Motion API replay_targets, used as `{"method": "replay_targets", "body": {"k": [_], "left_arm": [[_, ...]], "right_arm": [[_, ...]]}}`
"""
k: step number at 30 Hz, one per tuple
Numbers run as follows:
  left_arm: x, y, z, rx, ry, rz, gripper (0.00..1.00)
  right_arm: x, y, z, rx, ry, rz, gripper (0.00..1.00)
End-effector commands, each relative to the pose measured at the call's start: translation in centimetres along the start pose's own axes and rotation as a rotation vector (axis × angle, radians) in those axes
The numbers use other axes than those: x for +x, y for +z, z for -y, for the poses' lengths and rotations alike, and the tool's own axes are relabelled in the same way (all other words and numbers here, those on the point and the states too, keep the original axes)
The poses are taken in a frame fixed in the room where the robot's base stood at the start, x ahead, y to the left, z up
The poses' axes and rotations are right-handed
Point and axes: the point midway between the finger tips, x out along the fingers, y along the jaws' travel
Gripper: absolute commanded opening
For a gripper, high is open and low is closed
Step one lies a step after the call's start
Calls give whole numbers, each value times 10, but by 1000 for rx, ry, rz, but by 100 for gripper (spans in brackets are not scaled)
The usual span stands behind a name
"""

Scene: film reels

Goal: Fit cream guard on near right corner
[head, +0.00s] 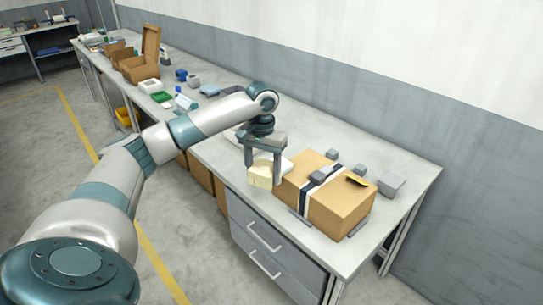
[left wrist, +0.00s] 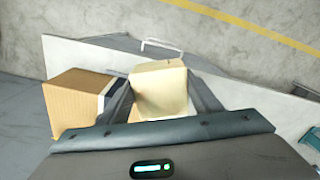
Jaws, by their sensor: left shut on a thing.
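The cream guard (head: 260,176) is held by my left gripper (head: 263,172) just left of the cardboard box, in the head view. In the left wrist view the cream guard (left wrist: 158,88) sits between the two fingers of my left gripper (left wrist: 160,95). The cardboard box (head: 333,205) stands on the table with a black and white band over it. It also shows in the left wrist view (left wrist: 70,105), left of the fingers. The guard looks apart from the box, though the gap is hard to judge. My right gripper is not in view.
Several grey blocks (head: 391,184) lie around and on the box. A yellow and black item (head: 358,181) is on its top. A white thing partly shows behind the gripper. Farther along the table (head: 410,205) are open cartons (head: 140,68) and small items. Drawers (head: 262,236) are below.

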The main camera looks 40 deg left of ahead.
Motion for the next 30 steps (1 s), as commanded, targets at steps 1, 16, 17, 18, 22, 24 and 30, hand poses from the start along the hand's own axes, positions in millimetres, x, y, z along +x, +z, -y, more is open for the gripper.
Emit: {"method": "replay_targets", "body": {"k": [1, 16, 17, 18, 22, 24, 30], "left_arm": [[13, 12, -6, 14, -2, 5, 36], [108, 163, -79, 114, 1, 6, 36], [110, 171, -85, 120, 2, 7, 36], [114, 181, -93, 129, 4, 8, 36], [123, 205, -127, 162, 11, 8, 36], [126, 212, -144, 177, 13, 7, 36], [144, 227, -197, 228, 12, 4, 36]], "right_arm": [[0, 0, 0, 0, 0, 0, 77], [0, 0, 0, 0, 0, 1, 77], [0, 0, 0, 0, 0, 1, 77], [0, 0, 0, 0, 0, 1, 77], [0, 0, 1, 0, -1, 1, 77], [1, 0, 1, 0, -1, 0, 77], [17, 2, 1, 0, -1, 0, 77]]}}
